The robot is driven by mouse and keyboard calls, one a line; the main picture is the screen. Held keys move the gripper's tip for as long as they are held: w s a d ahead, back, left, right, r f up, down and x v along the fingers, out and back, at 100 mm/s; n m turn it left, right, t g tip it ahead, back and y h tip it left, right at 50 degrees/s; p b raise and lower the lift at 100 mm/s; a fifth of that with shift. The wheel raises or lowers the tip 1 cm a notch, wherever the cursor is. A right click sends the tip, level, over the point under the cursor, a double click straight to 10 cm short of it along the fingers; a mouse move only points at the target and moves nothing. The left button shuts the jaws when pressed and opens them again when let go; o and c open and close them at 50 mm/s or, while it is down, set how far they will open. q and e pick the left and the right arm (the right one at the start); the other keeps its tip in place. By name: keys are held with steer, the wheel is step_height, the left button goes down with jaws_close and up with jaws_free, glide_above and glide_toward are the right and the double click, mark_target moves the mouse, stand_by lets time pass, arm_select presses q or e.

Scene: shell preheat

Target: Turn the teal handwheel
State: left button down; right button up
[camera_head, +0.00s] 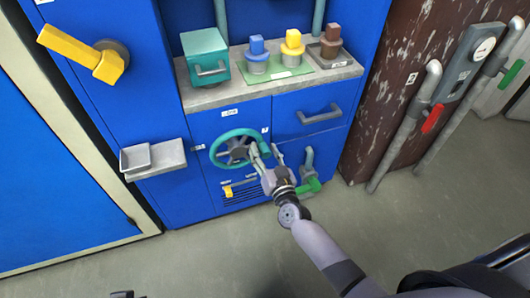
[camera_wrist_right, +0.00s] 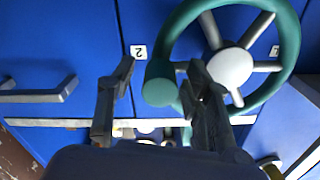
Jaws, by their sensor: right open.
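The teal handwheel (camera_head: 218,152) is on the front of the blue cabinet, with a grey hub and spokes. It also shows in the right wrist view (camera_wrist_right: 289,45). Its teal knob (camera_wrist_right: 160,85) stands out from the rim. My right gripper (camera_head: 267,152) is open at the wheel's right side. In the wrist view its fingertips (camera_wrist_right: 158,70) lie on either side of the knob; I cannot tell whether they touch it. A small dark piece at the head view's bottom left edge may be my left gripper (camera_head: 122,294); its fingers cannot be made out.
A grey shelf (camera_head: 215,96) above the wheel holds a teal box (camera_head: 205,55) and blue, yellow and brown knobbed pieces. A drawer handle (camera_head: 320,114) and a green-handled lever (camera_head: 309,186) are right of the wheel. Pipes stand farther right. The floor in front is clear.

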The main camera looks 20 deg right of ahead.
steer(key=shift+c, duration=0.5)
steer(key=c, duration=0.8)
steer(key=shift+r, duration=0.1)
jaws_close()
steer(key=shift+r, duration=0.1)
